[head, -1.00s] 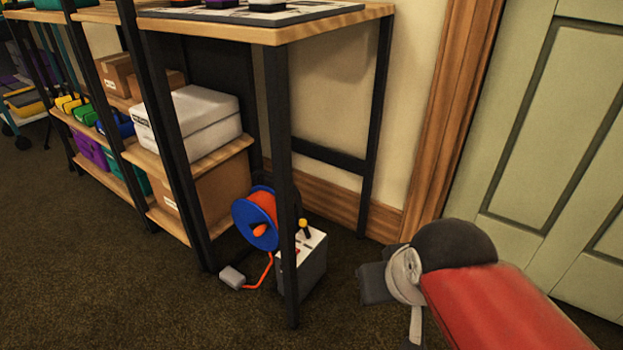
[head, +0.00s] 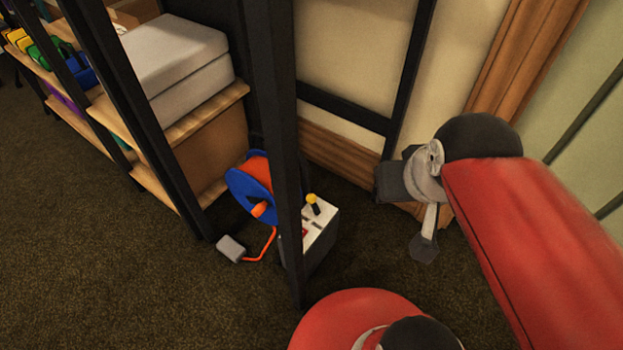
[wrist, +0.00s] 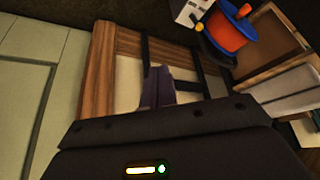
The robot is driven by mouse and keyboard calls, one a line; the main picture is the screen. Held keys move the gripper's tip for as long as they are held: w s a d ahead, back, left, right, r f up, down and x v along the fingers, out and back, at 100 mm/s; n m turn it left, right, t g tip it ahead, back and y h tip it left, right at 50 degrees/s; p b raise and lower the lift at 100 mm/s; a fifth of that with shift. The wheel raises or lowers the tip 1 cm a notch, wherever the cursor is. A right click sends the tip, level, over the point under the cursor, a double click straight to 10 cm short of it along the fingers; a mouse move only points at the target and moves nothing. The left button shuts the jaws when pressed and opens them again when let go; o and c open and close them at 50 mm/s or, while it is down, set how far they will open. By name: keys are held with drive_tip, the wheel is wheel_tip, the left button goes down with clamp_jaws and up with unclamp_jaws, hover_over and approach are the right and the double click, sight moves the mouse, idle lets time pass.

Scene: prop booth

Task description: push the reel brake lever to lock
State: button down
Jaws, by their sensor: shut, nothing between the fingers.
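The reel (head: 249,187), blue-rimmed with an orange drum, stands on the carpet behind a dark shelf post, which hides part of it. Beside it is a pale-topped box (head: 325,238) with the brake lever (head: 313,203), a short dark stick with a yellow knob, standing up from its top. The wrist view shows the reel (wrist: 228,36), the box (wrist: 187,10) and the yellow knob (wrist: 200,27) at the top. My gripper (wrist: 159,74) has its fingers together and empty. In the head view my arm's end is to the right of the box, apart from the lever.
The shelf post (head: 276,130) stands in front of the reel and box. An orange cord runs to a grey block (head: 231,248) on the carpet. Shelves with a white box (head: 175,60) are at the left. The wall and a wood door frame (head: 520,70) are behind my arm.

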drive_tip(key=w+a+g+p, duration=0.1)
drive_tip(key=w+a+g, duration=0.1)
drive_tip(key=w, duration=0.4)
drive_tip(key=n+g+y+p, duration=0.2)
drive_tip(key=g+p, duration=0.2)
drive_tip(key=g, duration=0.1)
hover_over(313, 205)
drive_tip(key=w+d, duration=0.1)
drive_tip(key=w, duration=0.5)
drive_tip(key=w+d+x, duration=0.1)
drive_tip(key=x, duration=0.7)
drive_tip(key=w+d+f+x, duration=0.1)
drive_tip(key=d+x, duration=0.1)
drive_tip(key=x, duration=0.5)
drive_tip(key=shift+s+a+r, duration=0.2)
drive_tip(key=shift+s, duration=0.15)
drive_tip(key=shift+h, duration=0.3)
drive_tip(key=f, duration=0.3)
drive_tip(key=a+f+b, duration=0.1)
drive_tip(key=f, duration=0.2)
drive_tip(key=s+f+b, duration=0.1)
drive_tip(key=f, duration=0.3)
drive_tip(key=shift+s+a, duration=0.1)
drive_tip(key=shift+a, duration=0.05)
